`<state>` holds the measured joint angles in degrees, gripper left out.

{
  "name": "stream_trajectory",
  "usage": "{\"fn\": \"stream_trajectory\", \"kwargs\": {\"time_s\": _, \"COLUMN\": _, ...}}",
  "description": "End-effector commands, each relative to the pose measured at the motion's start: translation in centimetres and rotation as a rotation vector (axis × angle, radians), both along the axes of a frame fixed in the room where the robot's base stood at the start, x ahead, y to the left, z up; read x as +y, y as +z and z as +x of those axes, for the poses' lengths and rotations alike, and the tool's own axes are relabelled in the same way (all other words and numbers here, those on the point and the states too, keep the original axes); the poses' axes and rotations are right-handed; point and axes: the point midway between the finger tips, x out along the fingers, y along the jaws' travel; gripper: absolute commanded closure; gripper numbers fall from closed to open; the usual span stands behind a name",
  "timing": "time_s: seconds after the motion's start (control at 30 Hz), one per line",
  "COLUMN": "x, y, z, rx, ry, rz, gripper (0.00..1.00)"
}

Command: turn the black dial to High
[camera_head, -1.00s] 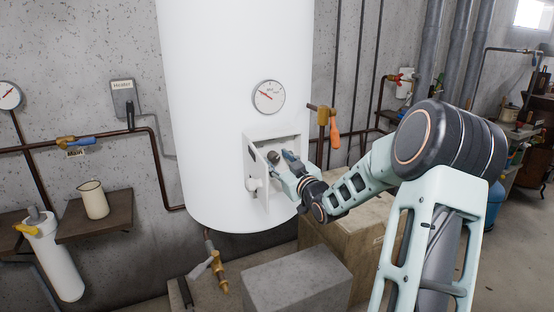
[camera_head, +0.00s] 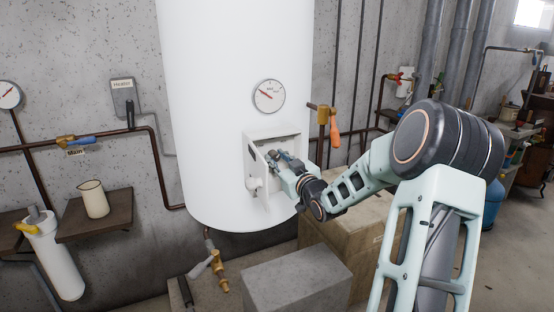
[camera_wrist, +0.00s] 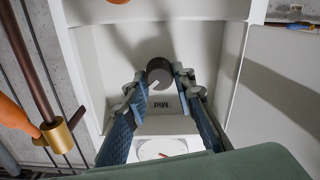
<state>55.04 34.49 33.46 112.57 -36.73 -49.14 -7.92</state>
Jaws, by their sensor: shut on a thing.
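The black dial (camera_wrist: 160,70) is on the back wall of a white recessed box (camera_head: 272,135) on the front of the white tank. A pale pointer mark shows on the dial's edge, near the word Mid, which reads upside down in the wrist view. I see no High label. My gripper (camera_wrist: 160,78) reaches into the box with one finger on each side of the dial and is shut on it. In the head view my gripper (camera_head: 277,158) mostly hides the dial.
The box's open door (camera_head: 256,173) stands to the left of my gripper. A round gauge (camera_head: 268,97) is above the box. An orange-handled valve (camera_head: 334,130) is to the right. A grey block (camera_head: 297,280) stands below.

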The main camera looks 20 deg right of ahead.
Motion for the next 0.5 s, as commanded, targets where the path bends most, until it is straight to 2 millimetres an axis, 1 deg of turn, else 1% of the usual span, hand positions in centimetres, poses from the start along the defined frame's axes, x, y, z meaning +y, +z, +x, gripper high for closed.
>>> {"fn": "stream_trajectory", "kwargs": {"time_s": 0.27, "x": -0.08, "y": 0.03, "z": -0.02, "rx": 0.006, "ry": 0.0, "rz": 0.149, "gripper": 1.0}}
{"fn": "stream_trajectory", "kwargs": {"time_s": 0.5, "x": -0.17, "y": 0.07, "z": -0.01, "rx": 0.014, "ry": 0.0, "rz": 0.367, "gripper": 1.0}}
